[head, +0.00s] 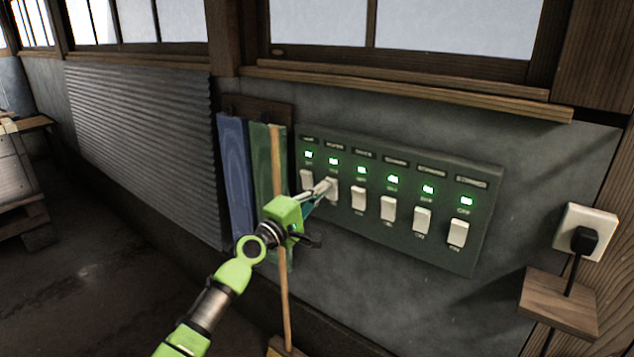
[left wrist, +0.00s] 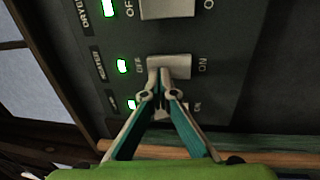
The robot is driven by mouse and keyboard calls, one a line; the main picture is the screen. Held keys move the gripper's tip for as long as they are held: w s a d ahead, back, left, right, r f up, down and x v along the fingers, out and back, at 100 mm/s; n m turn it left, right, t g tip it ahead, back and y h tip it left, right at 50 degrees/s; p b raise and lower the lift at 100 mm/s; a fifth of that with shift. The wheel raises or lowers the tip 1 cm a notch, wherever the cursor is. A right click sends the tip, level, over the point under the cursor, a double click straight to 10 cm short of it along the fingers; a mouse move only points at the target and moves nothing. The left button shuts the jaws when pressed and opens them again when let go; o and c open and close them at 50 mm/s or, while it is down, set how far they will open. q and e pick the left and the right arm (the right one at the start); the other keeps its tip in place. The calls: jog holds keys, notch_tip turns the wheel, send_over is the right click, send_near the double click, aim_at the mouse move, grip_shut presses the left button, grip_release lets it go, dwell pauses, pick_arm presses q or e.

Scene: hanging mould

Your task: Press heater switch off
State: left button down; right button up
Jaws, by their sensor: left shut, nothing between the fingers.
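The heater switch (head: 333,192) is the second white rocker from the left on the dark green switch panel (head: 400,253). Its green lamp (head: 333,161) is lit. In the left wrist view the heater switch (left wrist: 169,62) sits between the words OFF and ON, beside a lit lamp (left wrist: 123,66). My left gripper (head: 328,184) is shut and empty, with its tips at this switch. In the left wrist view the gripper tips (left wrist: 168,88) overlap the switch's near edge and hide part of it. I cannot tell whether they touch. My right gripper is not in view.
Several similar white switches sit in the same row, all with lit green lamps. Blue (head: 236,175) and green (head: 262,150) boards and a wooden broom handle (head: 277,165) stand left of the panel. A socket with a black plug (head: 584,240) is at the right above a small wooden shelf (head: 558,303).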

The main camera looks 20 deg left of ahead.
pick_arm(q)
jog(key=shift+w, duration=0.1)
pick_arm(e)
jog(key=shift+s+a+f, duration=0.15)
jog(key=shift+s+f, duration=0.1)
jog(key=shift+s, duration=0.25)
pick_arm(q)
jog(key=v, duration=1.2)
jog(key=shift+r, duration=0.15)
